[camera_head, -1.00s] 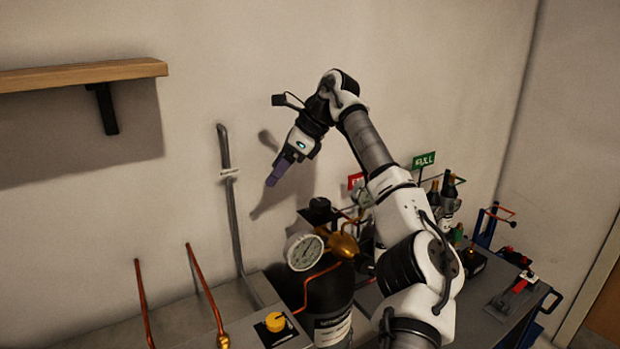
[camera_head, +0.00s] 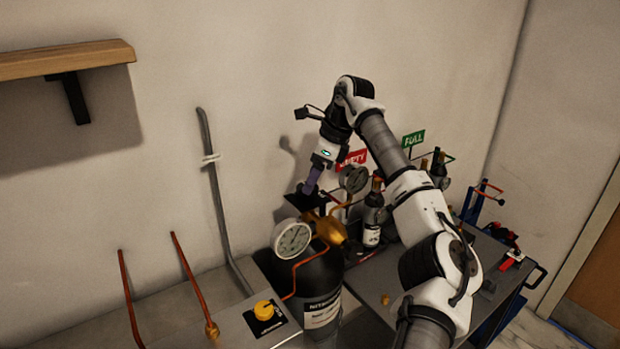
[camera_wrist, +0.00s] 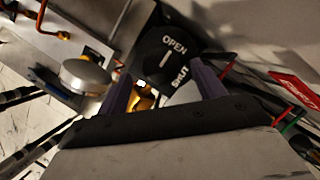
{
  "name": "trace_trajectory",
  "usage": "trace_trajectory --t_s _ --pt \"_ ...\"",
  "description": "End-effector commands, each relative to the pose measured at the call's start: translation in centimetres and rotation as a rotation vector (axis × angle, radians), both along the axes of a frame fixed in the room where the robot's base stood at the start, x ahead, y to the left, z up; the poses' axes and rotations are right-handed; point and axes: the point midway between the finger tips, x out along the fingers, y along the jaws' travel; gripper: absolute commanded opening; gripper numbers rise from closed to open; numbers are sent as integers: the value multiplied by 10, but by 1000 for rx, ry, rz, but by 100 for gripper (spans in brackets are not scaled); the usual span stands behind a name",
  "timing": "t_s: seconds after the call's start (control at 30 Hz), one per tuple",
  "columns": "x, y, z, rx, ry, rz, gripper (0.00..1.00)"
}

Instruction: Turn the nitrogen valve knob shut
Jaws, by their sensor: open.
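The nitrogen valve knob is a black disc (camera_wrist: 172,50) marked OPEN and SHUT in white, with a white line between the words. In the head view the dark knob (camera_head: 306,202) sits on top of the brass regulator (camera_head: 330,229) of the black nitrogen cylinder (camera_head: 318,272). My gripper (camera_head: 309,189) points down just above the knob, its purple fingers open. In the wrist view the fingers of my gripper (camera_wrist: 160,74) stand apart, one toward each side of the knob. I cannot tell whether they touch it.
A dial gauge (camera_head: 292,239) is at the regulator's left and another gauge (camera_head: 353,178) at its right. A red EMPTY sign (camera_head: 352,158), a green FULL sign (camera_head: 413,139) and small bottles stand behind. A shelf (camera_head: 66,58) is upper left.

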Motion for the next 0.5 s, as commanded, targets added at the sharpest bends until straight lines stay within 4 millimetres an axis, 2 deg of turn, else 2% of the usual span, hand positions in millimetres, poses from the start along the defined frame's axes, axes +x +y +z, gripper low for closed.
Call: trace_trajectory --t_s 0.2,0.5 --pt "2 8 -19 0 1 -1 69" --pt "2 9 -23 0 -1 -1 69"
